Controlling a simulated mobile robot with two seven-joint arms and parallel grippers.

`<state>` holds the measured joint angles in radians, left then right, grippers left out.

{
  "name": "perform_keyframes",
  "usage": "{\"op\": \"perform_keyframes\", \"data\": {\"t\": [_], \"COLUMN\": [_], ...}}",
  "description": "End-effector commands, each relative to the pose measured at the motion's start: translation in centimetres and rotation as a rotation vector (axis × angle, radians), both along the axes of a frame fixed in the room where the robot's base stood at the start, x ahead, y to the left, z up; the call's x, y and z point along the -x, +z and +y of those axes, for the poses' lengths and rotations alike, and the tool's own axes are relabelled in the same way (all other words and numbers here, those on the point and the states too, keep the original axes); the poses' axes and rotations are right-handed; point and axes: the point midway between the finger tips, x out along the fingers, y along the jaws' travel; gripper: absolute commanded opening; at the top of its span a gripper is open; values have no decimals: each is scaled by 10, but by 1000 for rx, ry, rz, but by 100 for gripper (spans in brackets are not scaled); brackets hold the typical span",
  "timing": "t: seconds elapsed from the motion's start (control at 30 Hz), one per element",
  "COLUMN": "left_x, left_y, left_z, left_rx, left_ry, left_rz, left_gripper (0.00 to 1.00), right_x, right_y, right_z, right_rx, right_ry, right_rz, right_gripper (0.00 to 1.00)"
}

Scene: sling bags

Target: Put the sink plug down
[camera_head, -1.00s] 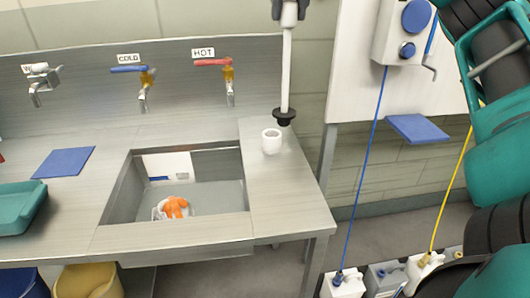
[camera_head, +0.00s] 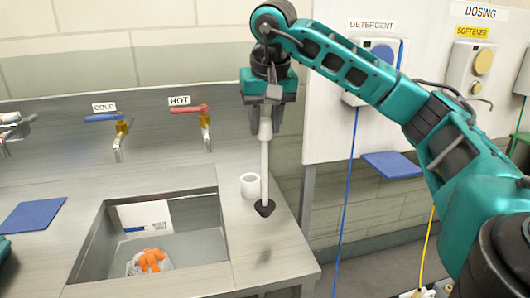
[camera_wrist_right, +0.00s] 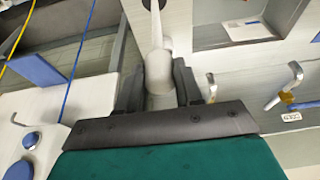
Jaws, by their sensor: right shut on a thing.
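The sink plug (camera_head: 265,165) is a long white rod with a black flared end pointing down. My right gripper (camera_head: 266,106) is shut on the top of the rod and holds it nearly upright over the counter strip right of the sink. A shadow on the counter lies apart from the black end, so the plug appears to hang above the surface. A short white cup-like holder (camera_head: 250,186) stands on the counter just left of the rod. In the right wrist view the white rod (camera_wrist_right: 160,62) sits between the fingers. My left gripper is not in view.
The sink basin (camera_head: 205,248) holds an orange and white item (camera_head: 150,261). Cold and hot taps (camera_head: 205,130) are on the back wall. A blue mat (camera_head: 32,216) lies on the counter at left. The counter's right edge is close to the plug.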

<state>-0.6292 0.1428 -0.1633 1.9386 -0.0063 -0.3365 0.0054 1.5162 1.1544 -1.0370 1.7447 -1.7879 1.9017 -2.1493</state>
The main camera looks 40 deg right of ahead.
Motion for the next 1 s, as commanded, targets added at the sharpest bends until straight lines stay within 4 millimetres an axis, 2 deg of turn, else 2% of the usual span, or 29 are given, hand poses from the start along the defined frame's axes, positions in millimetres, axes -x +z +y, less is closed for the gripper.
{"op": "perform_keyframes", "data": {"t": [0.03, 0.23, 0.4, 0.5, 0.9, 0.93, 1.0], "left_x": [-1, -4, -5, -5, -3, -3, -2], "left_y": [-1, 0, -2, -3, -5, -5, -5], "left_z": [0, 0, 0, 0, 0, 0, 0], "left_rx": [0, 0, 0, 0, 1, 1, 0], "left_ry": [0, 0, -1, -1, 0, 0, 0], "left_rz": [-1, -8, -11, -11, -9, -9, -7], "left_gripper": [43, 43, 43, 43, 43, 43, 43], "right_x": [1, 0, 0, 0, 0, 0, 0], "right_y": [-8, -24, -50, -60, -65, -64, -64], "right_z": [-1, 0, 0, 0, 0, 0, 0], "right_rx": [1, 0, 0, -1, 0, 0, 0], "right_ry": [0, -1, 0, 0, 0, 0, 0], "right_rz": [0, -1, 1, 0, -1, -1, -1], "right_gripper": [1, 1, 1, 1, 1, 37, 44]}}
